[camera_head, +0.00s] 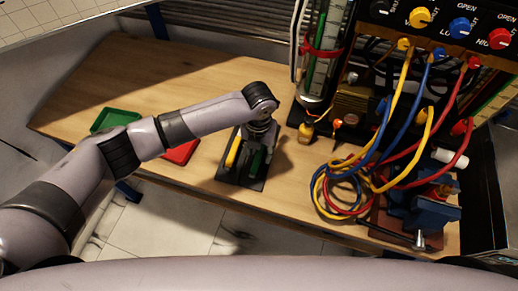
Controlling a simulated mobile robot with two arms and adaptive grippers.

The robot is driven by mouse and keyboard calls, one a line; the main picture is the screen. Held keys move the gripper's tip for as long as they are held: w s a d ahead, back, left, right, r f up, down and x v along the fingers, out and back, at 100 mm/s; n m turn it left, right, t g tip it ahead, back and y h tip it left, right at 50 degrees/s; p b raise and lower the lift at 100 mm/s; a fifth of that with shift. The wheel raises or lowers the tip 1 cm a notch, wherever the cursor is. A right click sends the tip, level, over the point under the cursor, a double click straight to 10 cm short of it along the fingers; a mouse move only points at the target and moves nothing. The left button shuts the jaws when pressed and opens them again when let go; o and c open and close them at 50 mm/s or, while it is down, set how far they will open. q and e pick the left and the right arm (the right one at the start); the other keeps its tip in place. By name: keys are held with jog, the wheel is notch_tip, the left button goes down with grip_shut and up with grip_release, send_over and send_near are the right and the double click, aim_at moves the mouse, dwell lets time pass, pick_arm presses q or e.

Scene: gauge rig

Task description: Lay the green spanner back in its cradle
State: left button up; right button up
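A black cradle (229,176) lies on the wooden bench near its front edge. A yellow-handled tool (233,150) sits in its left part. A dark green piece (256,161), which looks like the green spanner, shows at the cradle's right part, just under my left gripper (262,146). My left gripper points down over the cradle. Its fingertips are dark and small here, so I cannot tell whether they hold the green piece or whether it rests in the cradle. My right gripper is not in view.
A green tray (114,119) and a red tray (181,152) lie left on the bench, partly behind my arm. At right stand a glass cylinder (322,65), a valve panel (440,18), looped coloured hoses (341,190) and a blue vise (424,208). The bench's back left is clear.

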pick_arm(q)
notch_tip(320, 180, up, 12)
dwell(0.6)
jog(key=shift+s, duration=0.1)
